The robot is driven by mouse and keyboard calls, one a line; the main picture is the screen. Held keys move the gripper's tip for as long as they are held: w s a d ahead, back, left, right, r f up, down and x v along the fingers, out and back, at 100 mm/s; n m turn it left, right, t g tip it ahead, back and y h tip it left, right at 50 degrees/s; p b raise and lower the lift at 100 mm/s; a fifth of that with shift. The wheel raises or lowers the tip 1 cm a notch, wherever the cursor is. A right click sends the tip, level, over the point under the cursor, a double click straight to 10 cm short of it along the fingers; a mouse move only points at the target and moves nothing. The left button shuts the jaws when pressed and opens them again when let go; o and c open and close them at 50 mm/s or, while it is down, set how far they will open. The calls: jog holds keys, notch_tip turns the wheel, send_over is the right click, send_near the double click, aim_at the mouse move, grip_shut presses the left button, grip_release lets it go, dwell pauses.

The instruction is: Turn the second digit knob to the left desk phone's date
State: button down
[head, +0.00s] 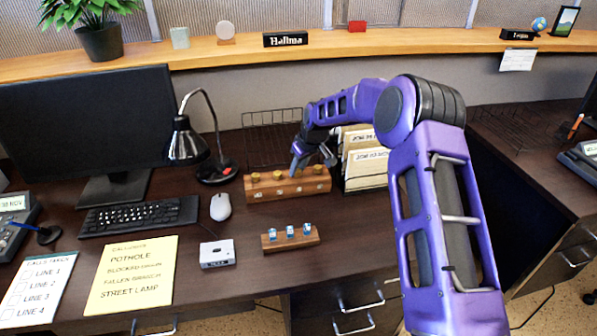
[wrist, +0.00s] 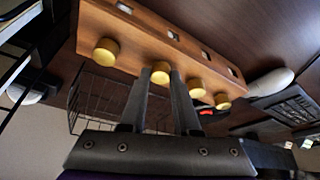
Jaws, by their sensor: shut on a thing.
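The wooden knob block (head: 262,193) stands on the desk, with a row of brass knobs on top and small pale windows in its front. The windows are too small to read. My gripper (head: 312,163) reaches down over its right part. In the wrist view, my gripper's fingers (wrist: 160,80) are shut on a brass knob (wrist: 160,70), second from the left there and third from the left in the head view. The left desk phone (head: 12,228) is cut by the left edge; its display (head: 12,203) shows a date ending in NOV, its day partly unclear.
A small wooden stand (head: 270,245) with blue-and-white pieces and a white box (head: 217,253) lie in front. A black lamp (head: 187,145) and mouse (head: 220,207) are left of the block. A file rack (head: 365,183) is close on its right, a wire tray (head: 262,125) behind.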

jog(key=m+h+b, duration=0.1)
jog(key=m, duration=0.2)
jog(key=m+t+h+b, duration=0.1)
jog(key=m, duration=0.2)
jog(key=shift+a, duration=0.2)
jog(key=m+h, duration=0.1)
jog(key=m, duration=0.2)
jog(key=m+h, duration=0.1)
jog(key=m, duration=0.2)
jog(key=shift+a+m+h, duration=0.1)
jog(key=shift+m+h, duration=0.3)
jog(key=c, duration=0.6)
grip_release()
jog(key=p+v, duration=0.1)
jog(key=v, duration=1.6)
jog(key=shift+r, duration=0.2)
